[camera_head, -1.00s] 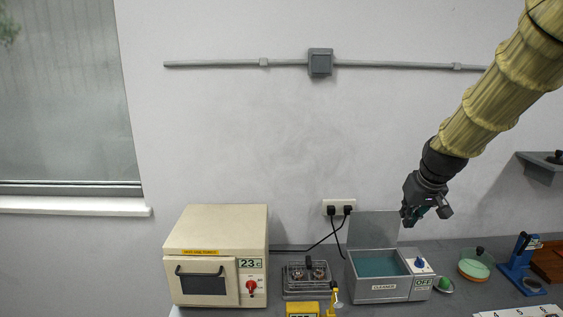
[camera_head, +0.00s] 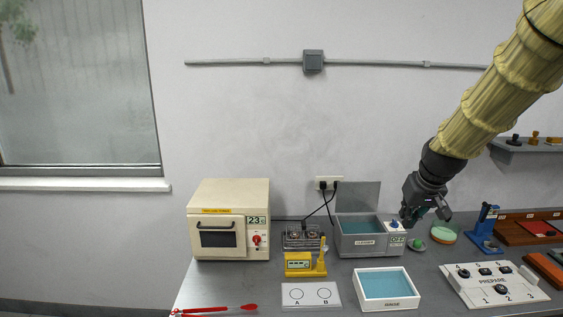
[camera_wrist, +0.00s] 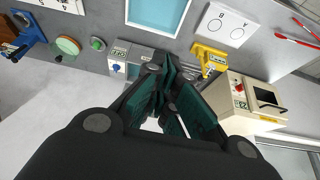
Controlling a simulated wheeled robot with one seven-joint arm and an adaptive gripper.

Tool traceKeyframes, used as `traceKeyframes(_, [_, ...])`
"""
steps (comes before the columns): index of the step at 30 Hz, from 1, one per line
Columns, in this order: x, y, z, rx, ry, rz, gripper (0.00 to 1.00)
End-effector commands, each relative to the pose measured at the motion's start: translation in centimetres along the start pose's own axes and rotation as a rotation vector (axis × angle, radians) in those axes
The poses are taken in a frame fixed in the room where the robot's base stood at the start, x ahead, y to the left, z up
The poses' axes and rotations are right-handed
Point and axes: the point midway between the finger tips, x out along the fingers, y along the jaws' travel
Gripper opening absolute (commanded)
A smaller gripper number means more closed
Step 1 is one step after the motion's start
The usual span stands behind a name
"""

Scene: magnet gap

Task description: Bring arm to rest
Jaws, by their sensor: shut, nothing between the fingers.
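My gripper (camera_head: 412,217) hangs from my yellow-sleeved arm at the right of the head view. It is in the air, in front of the right end of the grey cleaner bath (camera_head: 368,247) as seen from the head. In the wrist view the dark green fingers (camera_wrist: 167,100) are together with nothing between them. They cover part of the cleaner bath there. My arm reaches down from the upper right corner.
The bench (camera_head: 225,285) carries a cream oven (camera_head: 229,240), a yellow device (camera_head: 298,264), a white rinse tray (camera_head: 387,304), an A/B card (camera_head: 311,304), red tongs (camera_head: 215,310) and a "PREPARE" panel (camera_head: 495,285). A wall shelf (camera_head: 530,146) is at right. Air left of my arm is clear.

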Motion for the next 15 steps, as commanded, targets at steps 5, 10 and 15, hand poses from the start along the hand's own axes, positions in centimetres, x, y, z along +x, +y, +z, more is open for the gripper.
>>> traceKeyframes(5, [2.8, -0.8, 1.5, -0.005, -0.022, 0.004, 0.00])
traceKeyframes(10, [5.5, -1.4, 3.2, -0.008, -0.041, 0.009, 0.00])
traceKeyframes(15, [8.9, -1.6, 5.8, -0.004, -0.065, 0.019, 0.00])
